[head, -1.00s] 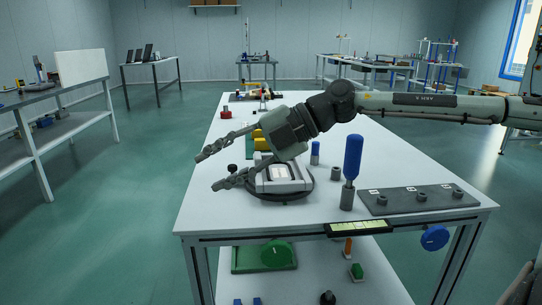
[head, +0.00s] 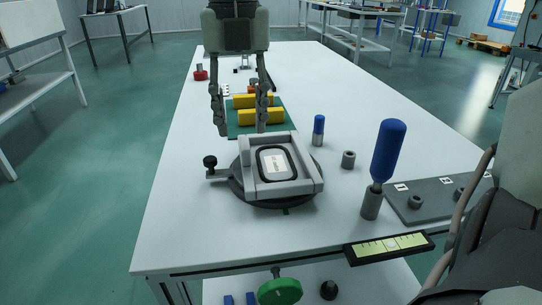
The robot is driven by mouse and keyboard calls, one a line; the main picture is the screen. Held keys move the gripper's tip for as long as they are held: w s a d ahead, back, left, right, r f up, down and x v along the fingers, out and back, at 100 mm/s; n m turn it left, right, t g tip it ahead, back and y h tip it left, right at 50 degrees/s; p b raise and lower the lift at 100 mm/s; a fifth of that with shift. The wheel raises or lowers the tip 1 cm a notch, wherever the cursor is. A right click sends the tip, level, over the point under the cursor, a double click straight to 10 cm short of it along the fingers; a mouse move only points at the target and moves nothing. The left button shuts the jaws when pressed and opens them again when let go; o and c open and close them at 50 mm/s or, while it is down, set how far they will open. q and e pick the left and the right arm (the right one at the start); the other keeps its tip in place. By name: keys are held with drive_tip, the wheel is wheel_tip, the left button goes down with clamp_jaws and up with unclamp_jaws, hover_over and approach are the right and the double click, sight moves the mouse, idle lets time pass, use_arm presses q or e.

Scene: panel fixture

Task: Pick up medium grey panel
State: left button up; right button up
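A grey fixture (head: 247,158) on a round dark base stands near the table's front half. Within its light grey frame lies a small grey panel (head: 276,163) with a dark rim and a pale label; I cannot tell for sure that this is the medium grey panel. A flat dark grey plate (head: 415,205) with several ring-shaped parts and white tags lies at the right front. My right gripper (head: 240,130) points down behind the fixture, over the green plate's area, open and empty. My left gripper is not in view.
Yellow blocks (head: 262,117) lie on a green plate (head: 277,113) behind the fixture. A blue-handled tool (head: 388,150) stands upright to its right, beside a grey ring (head: 348,159) and a small blue-topped peg (head: 318,130).

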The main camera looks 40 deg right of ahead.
sight(245, 144)
wheel_tip(245, 144, down, 6)
drive_tip(key=shift+s+d+r, duration=0.1)
drive_tip(key=shift+s+r, duration=0.05)
drive_tip(key=shift+r, duration=0.15)
clamp_jaws()
